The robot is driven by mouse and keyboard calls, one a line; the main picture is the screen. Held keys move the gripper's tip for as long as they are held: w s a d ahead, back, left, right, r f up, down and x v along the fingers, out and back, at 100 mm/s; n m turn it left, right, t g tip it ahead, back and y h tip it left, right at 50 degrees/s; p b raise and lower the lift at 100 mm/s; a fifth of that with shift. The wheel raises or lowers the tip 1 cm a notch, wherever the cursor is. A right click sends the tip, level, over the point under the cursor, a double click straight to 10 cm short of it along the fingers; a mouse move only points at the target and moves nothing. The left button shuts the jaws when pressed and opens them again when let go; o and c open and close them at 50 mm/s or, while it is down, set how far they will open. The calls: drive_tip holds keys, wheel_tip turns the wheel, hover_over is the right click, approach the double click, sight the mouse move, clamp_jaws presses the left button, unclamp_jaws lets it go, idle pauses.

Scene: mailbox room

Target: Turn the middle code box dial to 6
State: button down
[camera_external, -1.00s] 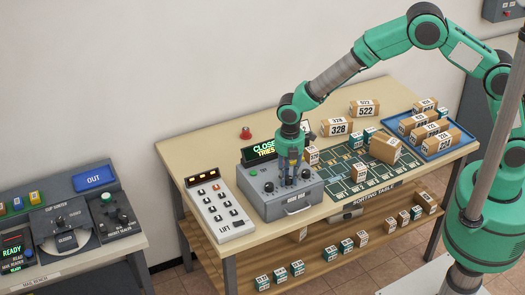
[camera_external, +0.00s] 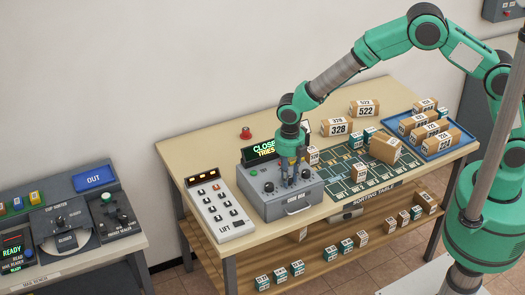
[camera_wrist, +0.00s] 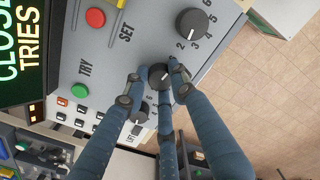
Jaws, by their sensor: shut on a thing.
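The grey code box (camera_external: 277,205) stands on the table's front left part, with three black dials on its top. In the wrist view the middle dial (camera_wrist: 158,76) sits between the other two, with my gripper's fingers around it. My gripper (camera_external: 294,183) points down at the box in the external view and is shut on the middle dial. The fingers hide most of this dial's numbers, so its setting cannot be read. One outer dial (camera_wrist: 191,22) shows numbers 2 to 6 around it. The other outer dial (camera_wrist: 138,111) is partly covered by a finger.
The box has a red SET button (camera_wrist: 95,17), a green TRY button (camera_wrist: 79,90) and a display (camera_external: 264,149) with CLOSED and TRIES. A white LIFT keypad (camera_external: 218,208) stands left of the box. Parcels and a blue tray (camera_external: 452,148) are to the right.

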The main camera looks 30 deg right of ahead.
drive_tip(key=c, duration=1.4)
unclamp_jaws()
wheel_tip(320, 180, up, 12)
